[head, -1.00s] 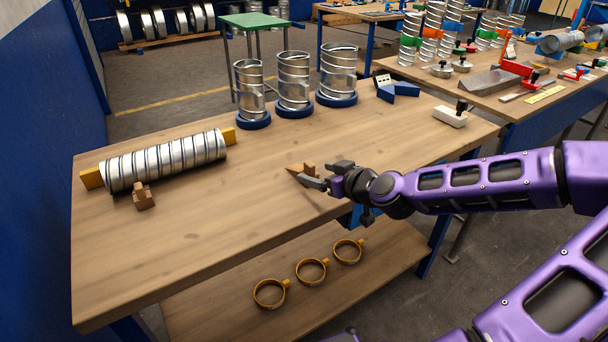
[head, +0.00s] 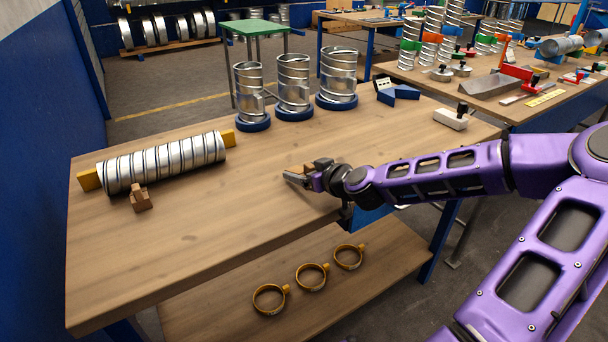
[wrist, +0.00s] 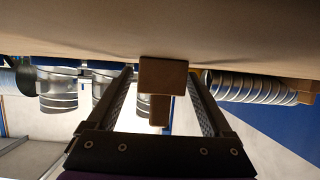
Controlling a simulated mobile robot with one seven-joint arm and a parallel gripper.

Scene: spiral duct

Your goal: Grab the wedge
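A brown wooden wedge (head: 309,167) with a block-like grip lies near the right front part of the workbench (head: 240,220). My gripper (head: 304,173) is low over the bench top at this wedge and hides much of it in the head view. In the wrist view, the wedge (wrist: 162,76) stands between the two open fingers (wrist: 161,88), with a gap on each side. No contact with the fingers shows. A second similar wedge (head: 140,199) sits against the front of the lying spiral duct (head: 165,162) at the left.
Three upright ducts (head: 294,82) in blue rings stand at the back of the bench. A blue block (head: 404,92) and a pale block with a black knob (head: 451,118) are at the back right. Yellow clamp rings (head: 312,276) lie on the lower shelf. The bench middle is clear.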

